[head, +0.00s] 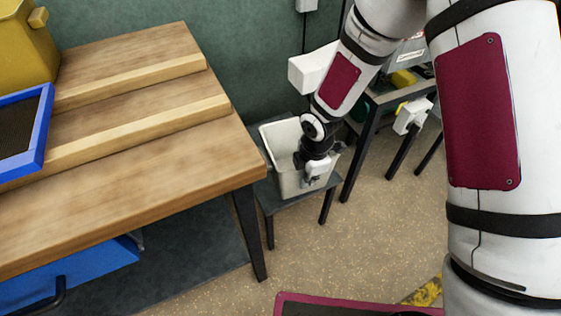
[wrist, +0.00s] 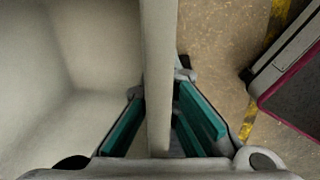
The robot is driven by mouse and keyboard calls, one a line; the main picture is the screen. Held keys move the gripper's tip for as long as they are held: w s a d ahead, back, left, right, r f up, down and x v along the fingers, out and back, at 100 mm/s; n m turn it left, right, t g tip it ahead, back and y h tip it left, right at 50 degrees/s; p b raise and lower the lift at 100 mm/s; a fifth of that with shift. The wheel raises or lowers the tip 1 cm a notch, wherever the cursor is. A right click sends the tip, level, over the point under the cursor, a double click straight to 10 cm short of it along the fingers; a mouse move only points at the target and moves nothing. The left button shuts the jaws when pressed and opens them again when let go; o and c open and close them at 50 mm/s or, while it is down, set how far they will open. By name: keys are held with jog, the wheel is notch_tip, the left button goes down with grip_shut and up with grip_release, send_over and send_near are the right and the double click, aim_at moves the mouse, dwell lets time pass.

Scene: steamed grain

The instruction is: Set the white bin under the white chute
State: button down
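The white bin (head: 287,178) is an open-topped, tapered box standing upright on a low dark stand beside the wooden table. My gripper (head: 313,171) is at its right front rim. In the wrist view, the bin's wall (wrist: 158,75) runs between my two teal-padded fingers (wrist: 160,125), one inside the bin and one outside. The fingers are open, with gaps visible between the pads and the wall. A white box-shaped piece on the wall (head: 308,70), which looks like the chute, is above and behind the bin, partly hidden by my arm.
The wooden table (head: 190,150) with raised slats is left of the bin, carrying a blue-framed tray (head: 44,135) and a yellow container (head: 25,45). A dark-legged table (head: 348,165) stands to the right. A magenta-edged mat or platform (head: 350,307) is in front. The speckled floor between is clear.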

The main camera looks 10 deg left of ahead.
aim_at(280, 139)
jog(key=shift+a+f+n+b, duration=0.3)
jog(key=shift+a+f+n, duration=0.3)
jog(key=shift+f, duration=0.2)
jog(key=shift+w+a+f+b, duration=0.4)
jog(key=shift+w+f+b, duration=0.5)
jog(key=shift+w, duration=1.7)
jog(key=shift+w+a+f+b, duration=0.4)
jog(key=shift+w+f+b, duration=0.45)
jog(key=shift+w, duration=1.75)
jog(key=shift+w+a+f+b, duration=0.4)
jog(key=shift+w+f+b, duration=0.5)
jog(key=shift+w, duration=1.7)
jog(key=shift+r, duration=0.1)
jog(key=c, duration=1.8)
grip_release()
notch_tip(280, 139, up, 12)
jog(key=s+p, duration=0.1)
jog(key=p, duration=0.3)
jog(key=shift+d, duration=0.35)
jog(key=shift+r, duration=0.1)
